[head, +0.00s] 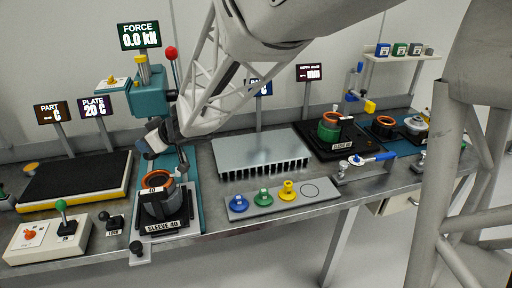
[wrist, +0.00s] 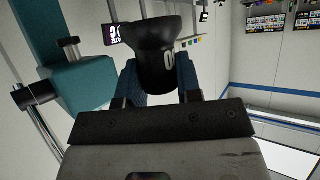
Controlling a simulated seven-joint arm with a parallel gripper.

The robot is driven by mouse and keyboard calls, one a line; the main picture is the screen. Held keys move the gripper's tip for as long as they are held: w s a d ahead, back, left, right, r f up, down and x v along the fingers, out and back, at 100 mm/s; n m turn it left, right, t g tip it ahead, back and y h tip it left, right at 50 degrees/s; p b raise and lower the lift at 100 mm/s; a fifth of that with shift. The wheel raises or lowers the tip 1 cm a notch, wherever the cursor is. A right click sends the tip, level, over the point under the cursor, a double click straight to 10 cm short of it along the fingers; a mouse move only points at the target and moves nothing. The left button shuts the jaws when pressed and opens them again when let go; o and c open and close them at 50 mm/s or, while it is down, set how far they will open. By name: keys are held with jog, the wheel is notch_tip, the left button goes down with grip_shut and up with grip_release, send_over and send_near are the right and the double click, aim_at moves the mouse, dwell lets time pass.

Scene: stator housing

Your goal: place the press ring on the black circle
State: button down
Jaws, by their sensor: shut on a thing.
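My gripper (wrist: 158,80) is shut on a black flared piece, the press ring (wrist: 152,68), with a white marking partly visible on its side. The blue fingers are on either side of it. In the head view my gripper (head: 162,132) is at the teal press, above the sleeve with an orange top, and the held ring is small and partly hidden there. The black circle (head: 310,190) is a thin outline at the right end of a grey plate (head: 262,208). The circle is empty. Blue (head: 239,203), green (head: 264,197) and yellow (head: 287,190) pieces stand in a row left of it.
The teal press (head: 148,98) and the sleeve fixture (head: 163,206) are close around my gripper. A finned grey block (head: 260,152) stands behind the plate. A control box (head: 47,236) is at front left. A blue-handled clamp (head: 372,158) is right of the plate.

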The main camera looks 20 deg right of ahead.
jog(key=s+d+f+m+t, duration=0.1)
jog(key=d+f, duration=0.3)
jog(key=d, duration=0.5)
jog(key=s+d+f+h, duration=0.1)
jog(key=d+f, duration=0.2)
jog(key=d, duration=0.6)
jog(key=s+d+f+m+t, duration=0.1)
jog(key=d+f, duration=0.3)
jog(key=d, duration=0.5)
jog(key=s+d+f+m, duration=0.1)
jog(key=s+d+f, duration=0.1)
jog(key=s+d, duration=0.3)
jog(key=s+d+f+t+h, duration=0.1)
jog(key=s+d+f, duration=0.2)
jog(key=d, duration=0.4)
jog(key=s+d+f+m+h, duration=0.1)
jog(key=s+d+f, duration=0.2)
jog(key=s+d, duration=0.3)
jog(key=shift+s+d+m, duration=0.3)
jog(key=shift+s+d, duration=0.05)
jog(key=shift+d, duration=0.05)
jog(key=shift+f, duration=0.15)
send_over(310, 191)
jog(key=shift+w+f, duration=0.15)
jog(key=shift+f, duration=0.55)
jog(key=shift+f, duration=0.15)
jog(key=shift+f, duration=1.65)
jog(key=shift+f, duration=0.1)
